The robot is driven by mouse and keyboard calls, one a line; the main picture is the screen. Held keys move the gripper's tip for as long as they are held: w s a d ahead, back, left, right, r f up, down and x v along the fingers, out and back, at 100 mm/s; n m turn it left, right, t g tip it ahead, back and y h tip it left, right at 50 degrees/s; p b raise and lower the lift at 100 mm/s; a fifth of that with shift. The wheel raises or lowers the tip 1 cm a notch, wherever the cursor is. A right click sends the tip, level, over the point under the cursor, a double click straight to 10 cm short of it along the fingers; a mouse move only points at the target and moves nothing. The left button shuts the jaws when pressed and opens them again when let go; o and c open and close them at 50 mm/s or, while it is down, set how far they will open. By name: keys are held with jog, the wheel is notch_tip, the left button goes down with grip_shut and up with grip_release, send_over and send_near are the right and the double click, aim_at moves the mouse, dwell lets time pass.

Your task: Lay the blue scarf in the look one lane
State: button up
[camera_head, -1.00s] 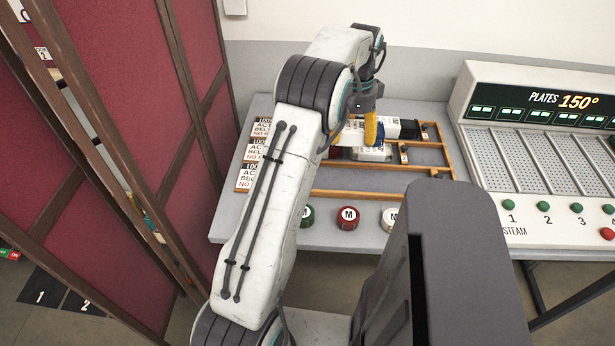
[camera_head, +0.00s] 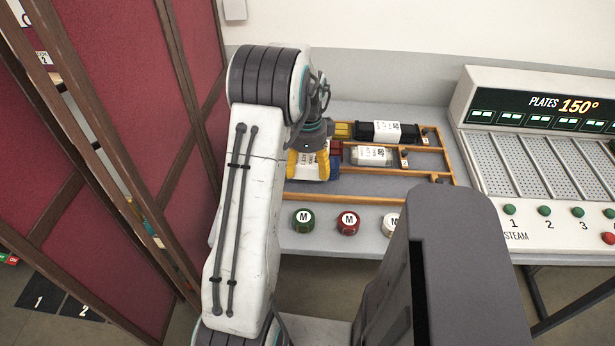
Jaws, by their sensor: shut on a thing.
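My gripper (camera_head: 308,170), with yellow fingers, is shut on the blue scarf (camera_head: 334,172). The scarf shows as a blue end at the gripper's right, with a white label between the fingers. It is over the left part of the wooden lane rack (camera_head: 370,199), near the front lane; whether it touches the lane floor I cannot tell. The front lane's right part is bare. My arm hides the rack's left end and its lane labels, so I cannot read which lane is look one.
The back lane holds a yellow piece (camera_head: 343,130) and a black roll (camera_head: 390,132). The middle lane holds a red piece (camera_head: 336,148) and a grey roll (camera_head: 371,156). Several round "M" pots, one red (camera_head: 347,221), stand in front. A steam plate unit (camera_head: 540,150) is right; a red screen (camera_head: 110,90) is left.

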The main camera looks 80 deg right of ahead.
aim_at(308, 178)
jog(key=shift+f, duration=2)
jog(key=shift+f, duration=0.15)
jog(key=o, duration=1.3)
jog(key=shift+c, duration=0.2)
notch_tip(308, 178, up, 12)
jog(key=shift+r, duration=0.15)
